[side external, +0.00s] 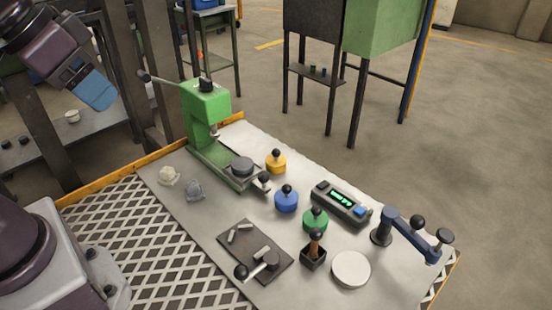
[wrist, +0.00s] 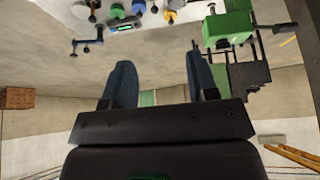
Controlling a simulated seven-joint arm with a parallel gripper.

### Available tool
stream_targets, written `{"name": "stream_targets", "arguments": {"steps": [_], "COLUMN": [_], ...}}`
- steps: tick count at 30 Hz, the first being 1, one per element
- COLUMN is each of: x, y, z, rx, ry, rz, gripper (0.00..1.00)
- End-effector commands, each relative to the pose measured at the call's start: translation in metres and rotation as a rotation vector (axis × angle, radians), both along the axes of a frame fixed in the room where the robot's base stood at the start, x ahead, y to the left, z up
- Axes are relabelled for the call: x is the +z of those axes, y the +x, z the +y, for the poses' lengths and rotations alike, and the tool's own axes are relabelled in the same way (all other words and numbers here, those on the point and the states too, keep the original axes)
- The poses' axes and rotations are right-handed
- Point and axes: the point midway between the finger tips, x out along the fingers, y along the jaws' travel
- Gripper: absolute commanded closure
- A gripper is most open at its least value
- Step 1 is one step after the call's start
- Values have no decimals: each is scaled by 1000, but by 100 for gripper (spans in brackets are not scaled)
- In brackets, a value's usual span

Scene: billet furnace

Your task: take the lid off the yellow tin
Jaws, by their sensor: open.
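The yellow tin (side external: 276,164) stands upright on the grey worktop, beside the green press, with a black ball knob on its lid. It also shows small at the top of the wrist view (wrist: 169,17). The lid appears to sit on the tin. My gripper (side external: 98,95) is high at the upper left of the side view, well away from the tin. In the wrist view my gripper (wrist: 159,62) has its two blue fingers spread apart with nothing between them.
A green press (side external: 205,105) with a lever stands left of the yellow tin. A blue tin (side external: 286,200), a green tin (side external: 315,220) and a display box (side external: 342,204) are near it. A blue crank arm (side external: 408,232) stands at the right. A round white disc (side external: 351,269) lies in front.

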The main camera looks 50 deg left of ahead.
Motion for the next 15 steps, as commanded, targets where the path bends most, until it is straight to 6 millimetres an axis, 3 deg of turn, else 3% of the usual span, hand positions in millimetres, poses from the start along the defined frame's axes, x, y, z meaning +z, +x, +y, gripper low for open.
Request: {"name": "stream_targets", "arguments": {"steps": [4, 7, 15], "x": [-18, -27, -58], "y": [9, 28, 114], "z": [1, 2, 5], "rx": [4, 5, -155], "ry": [1, 7, 76], "rz": [101, 182, 333], "gripper": [47, 47, 47]}}
